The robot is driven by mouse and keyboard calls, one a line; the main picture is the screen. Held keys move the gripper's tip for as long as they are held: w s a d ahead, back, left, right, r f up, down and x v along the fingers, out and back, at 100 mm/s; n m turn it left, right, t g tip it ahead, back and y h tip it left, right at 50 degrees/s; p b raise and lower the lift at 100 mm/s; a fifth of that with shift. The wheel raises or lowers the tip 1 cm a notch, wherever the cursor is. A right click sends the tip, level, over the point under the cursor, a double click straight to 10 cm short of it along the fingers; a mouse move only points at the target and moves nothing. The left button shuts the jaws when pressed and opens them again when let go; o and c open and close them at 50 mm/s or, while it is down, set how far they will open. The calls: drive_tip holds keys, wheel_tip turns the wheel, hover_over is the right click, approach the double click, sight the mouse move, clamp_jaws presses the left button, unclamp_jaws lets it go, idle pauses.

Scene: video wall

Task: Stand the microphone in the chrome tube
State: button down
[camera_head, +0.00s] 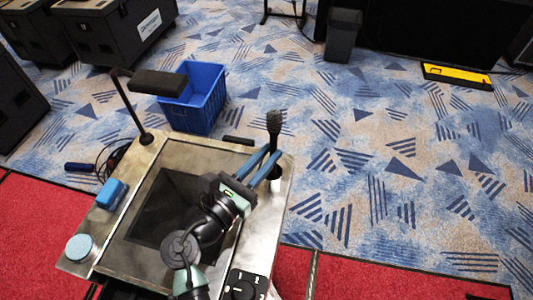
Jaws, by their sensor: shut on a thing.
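The microphone (273,123) stands upright at the right far corner of the metal-topped cart, its dark mesh head uppermost. My gripper (270,156) reaches in from the lower left, its two blue fingers shut on the microphone's body below the head. A dark part (275,173) shows just under the fingers; I cannot tell whether it is the microphone's lower end or the opening of a holder.
The cart top (140,185) has a dark recess in its middle. A blue block (111,194) and a round pale-blue item (80,248) lie on its left side. A black padded bar (158,82) rises at the back-left corner. A blue crate (207,100) stands behind. Carpet at right is open.

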drive_tip(key=shift+f+b, duration=0.4)
drive_tip(key=shift+f, duration=0.25)
drive_tip(key=c, duration=0.8)
unclamp_jaws()
drive_tip(key=shift+o, duration=0.2)
drive_tip(key=b+v, duration=0.2)
drive_tip(key=v, duration=1.1)
drive_tip(key=shift+b, duration=0.35)
